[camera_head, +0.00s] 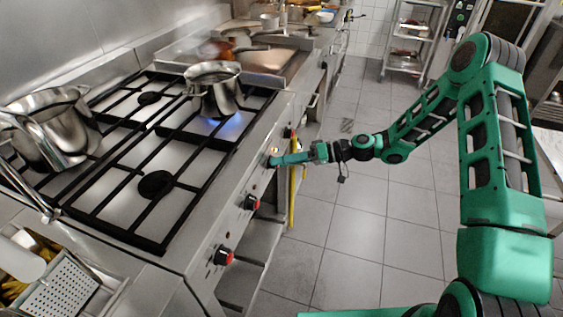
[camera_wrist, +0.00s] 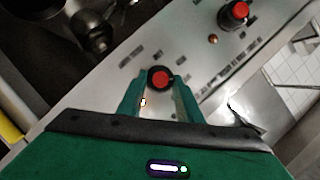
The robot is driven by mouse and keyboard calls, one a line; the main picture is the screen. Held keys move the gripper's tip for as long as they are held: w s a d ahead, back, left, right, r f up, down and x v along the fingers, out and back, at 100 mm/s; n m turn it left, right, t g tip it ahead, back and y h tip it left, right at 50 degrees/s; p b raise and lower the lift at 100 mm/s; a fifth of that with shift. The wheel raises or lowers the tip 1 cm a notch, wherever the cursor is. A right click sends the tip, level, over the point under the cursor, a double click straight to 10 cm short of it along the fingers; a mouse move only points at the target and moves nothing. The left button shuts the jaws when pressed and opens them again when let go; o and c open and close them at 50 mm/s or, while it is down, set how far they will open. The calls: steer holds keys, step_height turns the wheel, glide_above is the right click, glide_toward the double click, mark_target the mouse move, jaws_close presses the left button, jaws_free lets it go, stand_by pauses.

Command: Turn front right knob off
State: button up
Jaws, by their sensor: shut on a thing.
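The stove's sloping front panel carries several red-and-black knobs. My gripper (camera_head: 273,160) reaches the panel from the right in the head view. In the wrist view, its green fingers (camera_wrist: 158,92) stand on either side of one red-capped knob (camera_wrist: 160,77) and are shut on it. That knob is mostly hidden by the fingers in the head view. A blue flame (camera_head: 226,121) burns under a steel pot (camera_head: 214,88) on the burner at the upper right of the cooktop (camera_head: 190,170).
Two other knobs, one (camera_head: 250,202) and another (camera_head: 223,255), sit lower along the panel. Another red knob (camera_wrist: 235,13) shows in the wrist view. A large steel pot (camera_head: 55,130) stands at left. A yellow bar (camera_head: 293,185) hangs by the panel. The tiled floor (camera_head: 350,230) is clear.

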steer(key=m+y, duration=0.1)
steer(key=m, duration=0.2)
steer(key=m+y, duration=0.1)
steer(key=m, duration=0.2)
steer(key=f+m+g+y, duration=0.1)
steer(key=m, duration=0.1)
steer(key=shift+w+d+f+m+y, duration=0.1)
steer(key=shift+w+d+m+y, duration=0.15)
steer(key=shift+w+m+y, duration=0.15)
steer(key=shift+s, duration=0.1)
stand_by(0.4)
steer(key=o, duration=1)
steer(key=shift+o, duration=0.2)
steer(key=shift+a, duration=0.1)
steer(key=d, duration=1.1)
steer(key=shift+w+f, duration=0.2)
steer(key=shift+f, duration=0.25)
